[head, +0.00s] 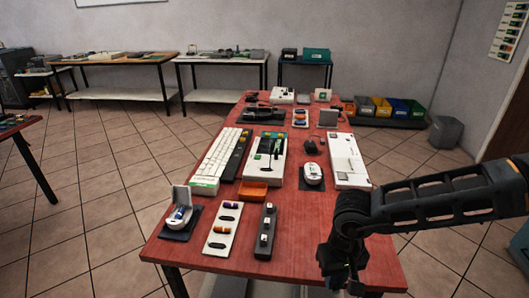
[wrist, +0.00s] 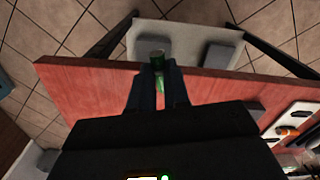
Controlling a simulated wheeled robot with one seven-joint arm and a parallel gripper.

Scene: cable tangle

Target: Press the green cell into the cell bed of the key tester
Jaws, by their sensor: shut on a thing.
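My gripper (wrist: 160,72) is shut on the green cell (wrist: 157,58), a small green cylinder with a dark end that sticks out past the fingertips. In the head view my gripper (head: 347,284) hangs at the front right of the red table; the cell is too small to make out there. A long dark grey bar with white square keys (head: 266,230) lies near the table's front and looks like the key tester. It is left of my gripper and apart from it. I cannot make out its cell bed.
A white rack (head: 222,228) with orange, purple and dark cells lies left of the bar. A lidded case (head: 182,212) on a dark mat stands further left.

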